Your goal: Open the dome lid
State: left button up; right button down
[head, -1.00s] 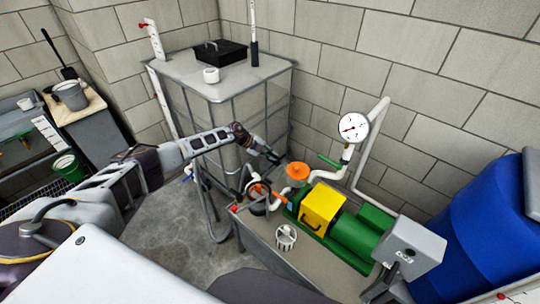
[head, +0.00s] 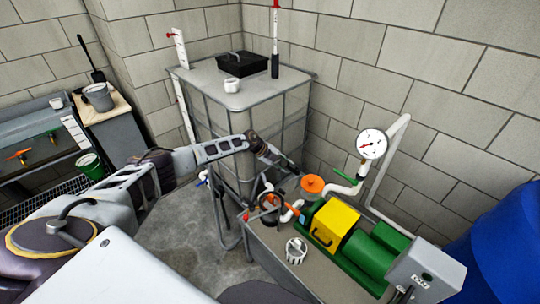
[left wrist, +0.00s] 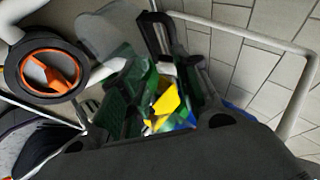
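My left gripper (head: 282,161) is beside the tank's lower front corner, behind and above the pump set. Its fingers look apart and empty; in the left wrist view the gripper (left wrist: 178,62) is partly blurred. A round housing with a black ring and orange inside (head: 269,207) stands at the pump's left end. It also shows at the upper left of the left wrist view (left wrist: 48,70). A flat orange round cap (head: 312,184) sits just right of the gripper, apart from it. I cannot tell which of these is the dome lid. My right gripper is out of view.
The caged tank (head: 270,82) stands behind my left arm. A white pipe with a gauge (head: 372,144) rises behind the yellow-and-green pump (head: 336,222). A grey-white basket (head: 296,249) sits on the trailer bed. A blue drum (head: 500,240) is at right. Bare floor lies left of the trailer.

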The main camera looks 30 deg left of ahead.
pick_arm(q)
jog(key=v, duration=1.1)
dwell(0.3)
